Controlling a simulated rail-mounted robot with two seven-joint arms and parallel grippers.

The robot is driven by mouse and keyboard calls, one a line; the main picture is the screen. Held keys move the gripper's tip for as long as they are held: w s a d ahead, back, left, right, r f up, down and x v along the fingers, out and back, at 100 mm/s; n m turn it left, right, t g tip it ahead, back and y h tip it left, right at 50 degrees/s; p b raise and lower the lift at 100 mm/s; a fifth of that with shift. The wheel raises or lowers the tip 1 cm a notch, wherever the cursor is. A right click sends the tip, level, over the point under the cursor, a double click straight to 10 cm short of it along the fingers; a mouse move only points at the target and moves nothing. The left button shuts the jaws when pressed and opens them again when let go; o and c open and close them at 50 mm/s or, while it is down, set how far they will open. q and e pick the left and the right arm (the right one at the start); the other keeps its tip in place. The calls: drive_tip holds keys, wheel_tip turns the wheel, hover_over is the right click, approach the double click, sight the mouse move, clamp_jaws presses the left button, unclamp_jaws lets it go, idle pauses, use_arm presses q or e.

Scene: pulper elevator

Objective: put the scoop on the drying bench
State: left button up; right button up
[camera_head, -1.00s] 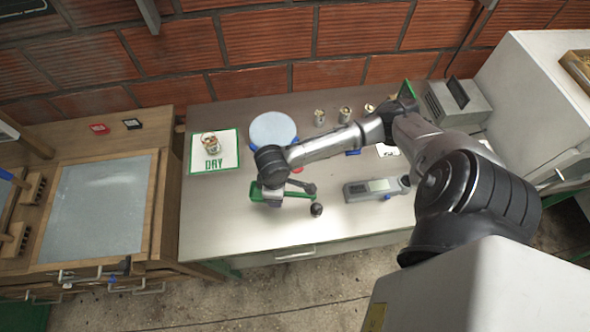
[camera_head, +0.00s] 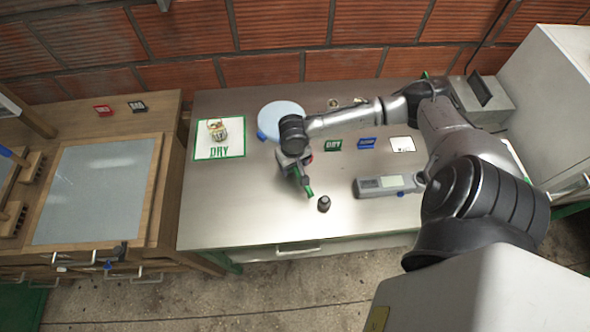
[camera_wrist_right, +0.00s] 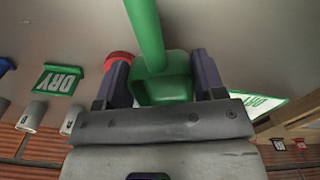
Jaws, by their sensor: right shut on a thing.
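The green scoop (camera_head: 306,188) is in my right gripper (camera_head: 301,171), above the metal bench (camera_head: 225,215). In the right wrist view the two dark fingers stand either side of the scoop's green bowl (camera_wrist_right: 165,88), and its handle runs away towards the top of the picture. In the head view my wrist hides much of the scoop. My left gripper is not in view.
A white DRY mat (camera_head: 200,147) holds a jar (camera_head: 217,130). A pale blue round dish (camera_head: 278,113), a small dark knob-like object (camera_head: 324,203) and a grey meter (camera_head: 388,185) are on the metal bench. The grey panel looks bare. A brick wall (camera_head: 270,73) stands behind.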

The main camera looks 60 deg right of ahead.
sight(294, 176)
drive_tip(key=shift+f+b, duration=0.4)
drive_tip(key=shift+f, duration=2)
drive_tip(key=o, duration=0.6)
drive_tip(key=shift+f, duration=0.1)
drive_tip(key=shift+o, duration=0.2)
